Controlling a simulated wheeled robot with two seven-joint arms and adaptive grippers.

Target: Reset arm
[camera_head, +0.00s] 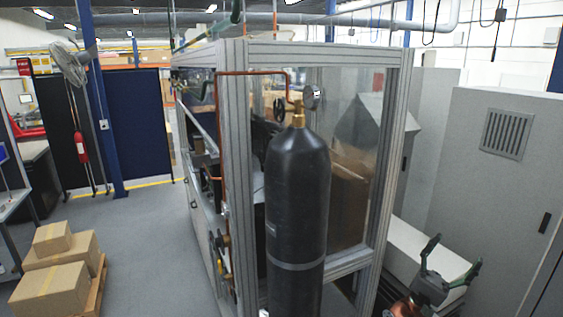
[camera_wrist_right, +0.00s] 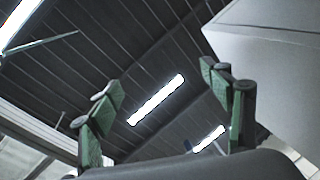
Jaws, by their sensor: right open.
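My right gripper (camera_head: 452,262) is at the lower right of the head view, raised with its fingers pointing up and spread apart. Nothing is between the fingers. My left gripper is not in the head view. No machined housing can be made out in either view.
A dark gas cylinder (camera_head: 297,190) stands in front of a framed glass enclosure (camera_head: 232,150). Grey cabinets (camera_head: 500,170) are close behind my right gripper. Cardboard boxes (camera_head: 50,290) sit on a pallet at lower left. Grey floor (camera_head: 150,240) is clear between boxes and enclosure.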

